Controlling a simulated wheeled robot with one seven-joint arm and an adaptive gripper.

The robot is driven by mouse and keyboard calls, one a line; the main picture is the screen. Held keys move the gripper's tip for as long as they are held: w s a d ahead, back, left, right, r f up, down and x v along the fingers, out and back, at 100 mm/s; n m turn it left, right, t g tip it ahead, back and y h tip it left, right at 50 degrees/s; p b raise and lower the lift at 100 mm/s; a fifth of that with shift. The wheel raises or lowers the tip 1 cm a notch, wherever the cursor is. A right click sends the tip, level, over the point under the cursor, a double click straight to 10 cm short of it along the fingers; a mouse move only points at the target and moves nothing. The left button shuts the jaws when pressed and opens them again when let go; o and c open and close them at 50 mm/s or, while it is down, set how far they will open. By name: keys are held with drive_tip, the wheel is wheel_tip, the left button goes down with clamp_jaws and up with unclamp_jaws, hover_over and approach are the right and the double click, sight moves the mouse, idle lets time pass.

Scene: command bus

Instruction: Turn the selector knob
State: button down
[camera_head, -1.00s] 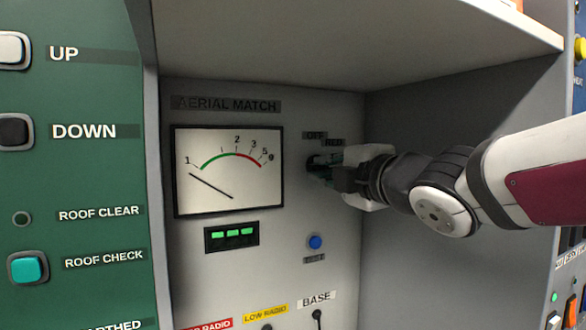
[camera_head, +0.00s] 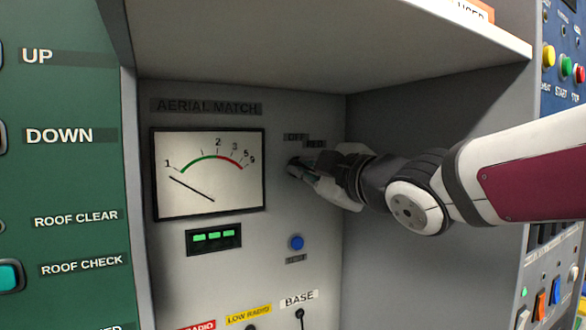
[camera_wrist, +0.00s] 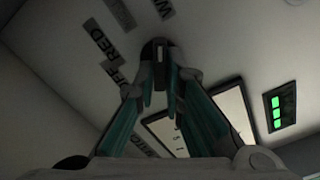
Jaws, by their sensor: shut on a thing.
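The selector knob (camera_head: 292,166) is a small dark knob on the grey panel, right of the meter, below the OFF label (camera_head: 295,137) and the RED label (camera_head: 315,143). My gripper (camera_head: 306,174) reaches it from the right, and its fingers partly hide it. In the wrist view the dark knob (camera_wrist: 154,48) shows at the far end of the teal-lined fingers of my gripper (camera_wrist: 160,78), which are shut on it. The OFF and RED labels lie to its left there. The knob's exact pointing direction is hard to read.
The AERIAL MATCH meter (camera_head: 208,174) is left of the knob, with a green-lit display (camera_head: 213,238) under it. A blue button (camera_head: 296,242) sits below my gripper. The recess has a side wall (camera_head: 430,120) at right and an overhanging shelf (camera_head: 330,45) above.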

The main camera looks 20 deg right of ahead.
drive_tip(key=shift+f, duration=0.1)
idle(0.3)
drive_tip(key=c, duration=1.7)
unclamp_jaws()
drive_tip(key=s, duration=0.4)
drive_tip(key=s+d, duration=0.1)
drive_tip(key=s, duration=0.3)
drive_tip(key=s+d, duration=0.1)
drive_tip(key=s, duration=0.2)
drive_tip(key=shift+s+d, duration=0.2)
drive_tip(key=shift+s, duration=0.2)
